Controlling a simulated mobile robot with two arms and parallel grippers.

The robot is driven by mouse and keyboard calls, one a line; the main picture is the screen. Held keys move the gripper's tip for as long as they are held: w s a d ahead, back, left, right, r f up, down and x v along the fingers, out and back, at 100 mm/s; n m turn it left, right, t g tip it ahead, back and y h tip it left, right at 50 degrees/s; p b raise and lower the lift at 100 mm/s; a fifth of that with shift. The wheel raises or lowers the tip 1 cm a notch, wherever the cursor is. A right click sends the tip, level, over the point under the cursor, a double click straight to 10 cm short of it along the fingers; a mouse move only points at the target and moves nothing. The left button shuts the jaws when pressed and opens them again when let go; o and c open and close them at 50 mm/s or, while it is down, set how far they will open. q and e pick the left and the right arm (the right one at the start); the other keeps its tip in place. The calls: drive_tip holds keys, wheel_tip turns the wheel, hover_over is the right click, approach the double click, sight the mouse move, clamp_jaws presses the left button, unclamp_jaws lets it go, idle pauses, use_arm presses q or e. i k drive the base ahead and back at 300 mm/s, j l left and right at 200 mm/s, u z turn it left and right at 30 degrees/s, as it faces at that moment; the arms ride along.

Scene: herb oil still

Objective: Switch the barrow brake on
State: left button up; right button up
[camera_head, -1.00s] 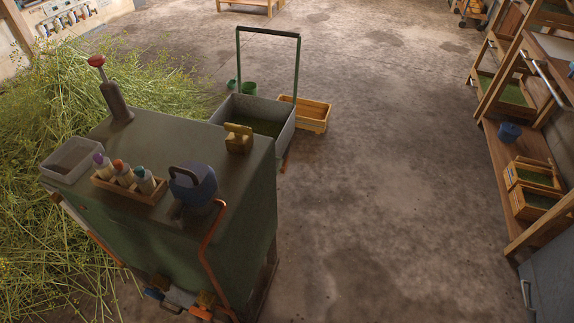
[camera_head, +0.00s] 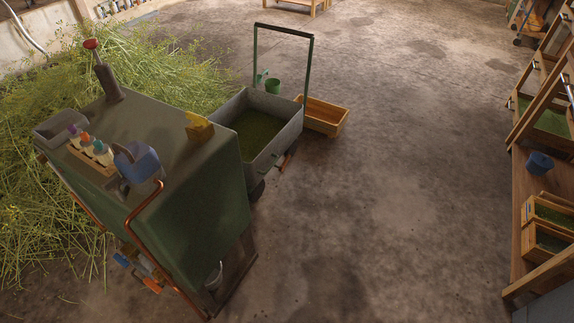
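The barrow (camera_head: 270,105) stands on the floor behind the green cabinet, in the middle of the head view. It has a grey tub with green matter in it and a tall green push handle (camera_head: 308,70) with a dark top bar. An orange lever-like part (camera_head: 290,155) shows low on its right side, near the front; I cannot tell its setting. A dark wheel (camera_head: 257,190) shows below the tub. The cabinet hides part of the barrow's left side. Neither of my grippers is in view.
The green cabinet (camera_head: 190,215) with copper pipes, bottles and a blue vessel (camera_head: 137,162) blocks the near left. Cut herbs (camera_head: 50,200) heap beyond it. A wooden crate (camera_head: 325,116) stands right of the barrow. Shelving (camera_head: 530,190) lines the right. The floor between (camera_head: 400,200) is clear.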

sight(281, 167)
drive_tip(key=u, duration=0.45)
drive_tip(key=i+l+u, duration=0.4)
drive_tip(key=l, duration=0.2)
drive_tip(key=l+u, duration=0.15)
drive_tip(key=l, duration=0.15)
drive_tip(key=i+l+u, duration=0.2)
drive_tip(key=l, duration=0.2)
drive_tip(key=i+l, duration=0.15)
drive_tip(key=l, duration=0.4)
drive_tip(key=i+l+u, duration=0.1)
drive_tip(key=l, duration=0.45)
drive_tip(key=i+l, duration=0.15)
drive_tip(key=l, duration=0.4)
drive_tip(key=i+l, duration=0.15)
drive_tip(key=l, duration=0.45)
drive_tip(key=i+l+u, duration=0.1)
drive_tip(key=l, duration=0.45)
drive_tip(key=i+l, duration=0.15)
drive_tip(key=l, duration=0.4)
drive_tip(key=i+l+u, duration=0.1)
drive_tip(key=l, duration=0.5)
